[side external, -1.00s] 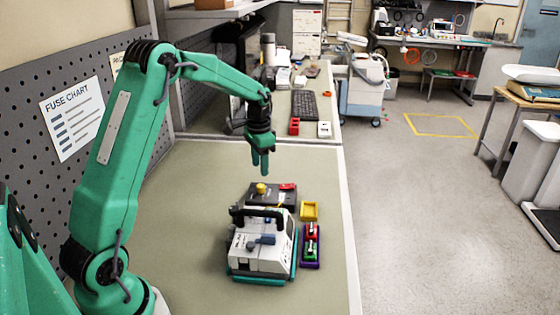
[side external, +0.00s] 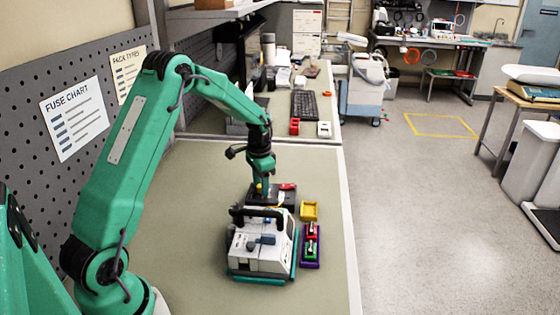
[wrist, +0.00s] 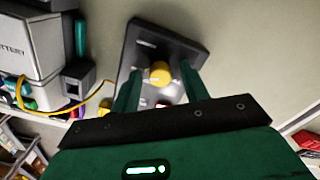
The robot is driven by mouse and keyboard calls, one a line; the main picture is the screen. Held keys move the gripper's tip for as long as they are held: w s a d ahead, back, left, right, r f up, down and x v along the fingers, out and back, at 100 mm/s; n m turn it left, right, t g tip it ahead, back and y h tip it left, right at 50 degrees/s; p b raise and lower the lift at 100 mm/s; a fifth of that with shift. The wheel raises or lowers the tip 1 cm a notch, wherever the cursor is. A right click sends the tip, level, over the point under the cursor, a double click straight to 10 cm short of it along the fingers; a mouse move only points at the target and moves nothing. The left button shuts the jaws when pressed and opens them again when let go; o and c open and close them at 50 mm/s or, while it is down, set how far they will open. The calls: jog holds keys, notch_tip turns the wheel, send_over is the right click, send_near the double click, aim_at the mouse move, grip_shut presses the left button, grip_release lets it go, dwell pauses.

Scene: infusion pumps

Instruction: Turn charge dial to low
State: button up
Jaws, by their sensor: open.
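A dark charger box (side external: 287,202) lies on the bench behind the white pump. It carries a round yellow dial (wrist: 160,72), taken to be the charge dial, and a red part (side external: 288,186) near its far corner. In the wrist view the dark box (wrist: 138,50) is seen from above. My gripper (side external: 261,186) points down at the dial. In the wrist view my gripper (wrist: 160,77) is open, with one finger on each side of the dial. I cannot tell whether the fingers touch it. The dial's markings are too small to read.
The white pump (side external: 250,255) with a black handle stands close in front of the box. A yellow bin (side external: 309,210) and a purple tray (side external: 311,262) with red and green parts stand to its right. A yellow cable (wrist: 75,113) runs beside the box. The bench left is clear.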

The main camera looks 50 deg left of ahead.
grip_shut()
jog(key=shift+n, duration=0.4)
jog(key=n, duration=0.3)
jog(key=shift+r, duration=0.1)
jog(key=n, duration=0.5)
dwell(0.4)
grip_release()
